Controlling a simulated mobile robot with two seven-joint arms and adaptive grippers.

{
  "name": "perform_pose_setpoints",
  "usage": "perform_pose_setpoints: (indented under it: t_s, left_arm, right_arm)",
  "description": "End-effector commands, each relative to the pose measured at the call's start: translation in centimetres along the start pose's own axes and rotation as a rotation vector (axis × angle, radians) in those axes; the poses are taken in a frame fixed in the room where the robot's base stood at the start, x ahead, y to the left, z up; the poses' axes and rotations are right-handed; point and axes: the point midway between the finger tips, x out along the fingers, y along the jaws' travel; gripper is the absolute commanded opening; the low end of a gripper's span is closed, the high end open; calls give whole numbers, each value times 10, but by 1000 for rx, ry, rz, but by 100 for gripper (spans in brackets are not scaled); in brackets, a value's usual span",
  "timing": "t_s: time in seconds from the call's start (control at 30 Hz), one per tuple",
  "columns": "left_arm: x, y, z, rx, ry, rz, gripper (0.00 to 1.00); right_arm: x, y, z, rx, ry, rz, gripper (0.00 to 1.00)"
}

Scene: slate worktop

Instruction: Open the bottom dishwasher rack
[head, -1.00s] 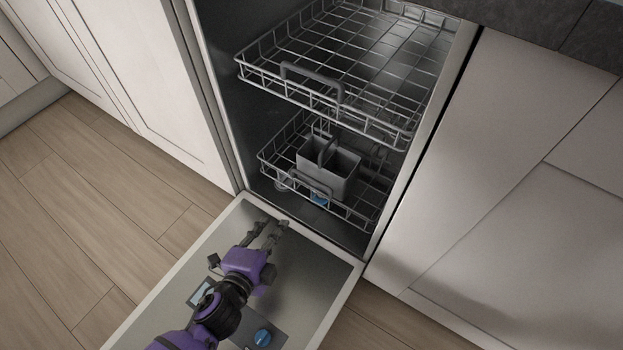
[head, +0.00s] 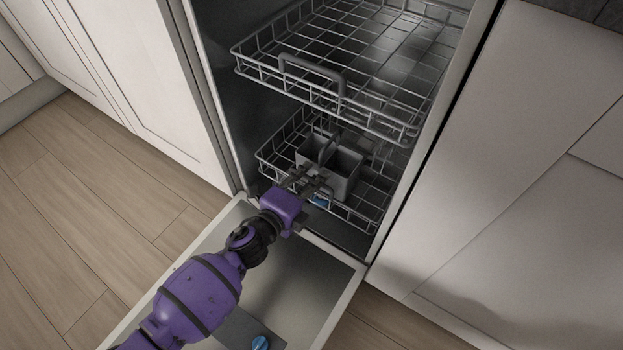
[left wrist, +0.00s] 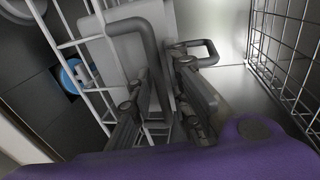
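The bottom dishwasher rack (head: 352,212) is a grey wire rack inside the dishwasher, above the inner end of the lowered door. A grey cutlery basket (head: 345,172) stands in it. My left gripper (head: 308,182) is at the front of this rack and covers most of its handle in the head view. In the left wrist view, the grey handle (left wrist: 130,27) loops down close to the fingers. The left gripper (left wrist: 163,72) shows there with its fingers apart, one side of the handle seeming to lie between them. Contact cannot be told. My right gripper is not in view.
The upper rack (head: 312,72) sits above the bottom rack, with its own handle at the front. The open door (head: 300,290) lies below my left arm. White cabinet fronts (head: 520,190) stand on both sides. A blue cap (head: 318,202) shows under the rack.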

Motion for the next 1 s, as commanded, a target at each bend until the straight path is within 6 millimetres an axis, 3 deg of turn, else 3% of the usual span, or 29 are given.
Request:
perform_pose_setpoints:
  t_s: [0.2, 0.37, 0.77, 1.0]
  left_arm:
    - [0, 0, 0, -1, -1, 0, 17]
    - [0, 0, 0, -1, -1, 0, 0]
    - [-1, 0, 1, 0, -1, 0, 0]
    - [-17, 3, 11, 0, -3, 3, 0]
  right_arm:
    - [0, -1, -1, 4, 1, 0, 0]
    - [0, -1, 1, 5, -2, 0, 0]
    - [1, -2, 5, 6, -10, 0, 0]
    - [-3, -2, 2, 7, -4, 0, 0]
